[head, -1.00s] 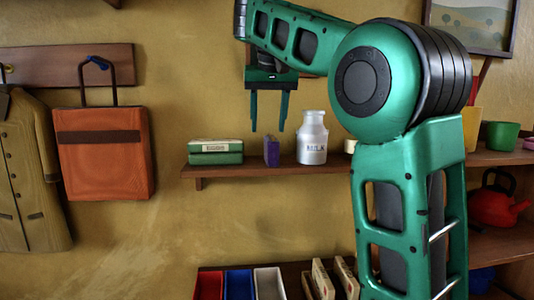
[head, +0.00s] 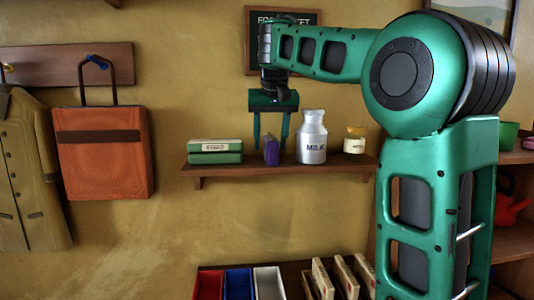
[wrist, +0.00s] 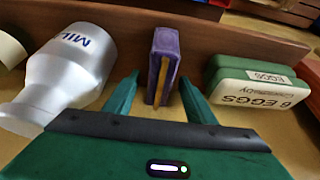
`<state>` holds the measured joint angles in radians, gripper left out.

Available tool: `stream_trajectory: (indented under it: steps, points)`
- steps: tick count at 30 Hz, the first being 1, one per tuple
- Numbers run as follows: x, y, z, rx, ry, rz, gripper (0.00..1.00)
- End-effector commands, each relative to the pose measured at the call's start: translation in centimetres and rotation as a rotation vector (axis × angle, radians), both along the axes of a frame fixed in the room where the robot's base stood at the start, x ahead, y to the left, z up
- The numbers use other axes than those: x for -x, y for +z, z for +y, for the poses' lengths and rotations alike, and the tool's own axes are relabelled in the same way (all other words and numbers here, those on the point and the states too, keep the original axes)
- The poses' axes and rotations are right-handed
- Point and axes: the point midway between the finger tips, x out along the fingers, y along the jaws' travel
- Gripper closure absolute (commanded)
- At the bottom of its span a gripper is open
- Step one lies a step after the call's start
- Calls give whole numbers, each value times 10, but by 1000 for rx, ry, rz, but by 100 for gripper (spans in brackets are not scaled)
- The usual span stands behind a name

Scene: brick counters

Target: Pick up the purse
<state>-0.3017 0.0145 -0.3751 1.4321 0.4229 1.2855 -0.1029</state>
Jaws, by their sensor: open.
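The small purple purse (head: 271,152), with a yellow strip along its edge, stands upright on the wooden wall shelf between the egg cartons and the milk can. In the wrist view the purse (wrist: 163,58) is ahead, between the tips of the two fingers. My gripper (head: 270,143) points down over the shelf, open and empty, with one finger on each side of the purse. The fingers look apart from it. How far down they reach beside it is hard to tell.
A silver milk can (head: 312,138) stands close to the right finger in the head view. Green egg cartons (head: 215,151) sit to the left, and a small jar (head: 355,140) stands farther right. An orange bag (head: 102,152) hangs on the wall at left.

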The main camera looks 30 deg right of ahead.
Motion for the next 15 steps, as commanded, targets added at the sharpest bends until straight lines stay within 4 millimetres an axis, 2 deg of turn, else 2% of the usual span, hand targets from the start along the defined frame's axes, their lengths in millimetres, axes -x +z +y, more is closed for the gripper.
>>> stream_trajectory:
  steps: [6, 15]
  points:
    - [-8, -22, -5, 0, 0, 2, 50]
    - [-10, -25, -5, 0, 0, 1, 50]
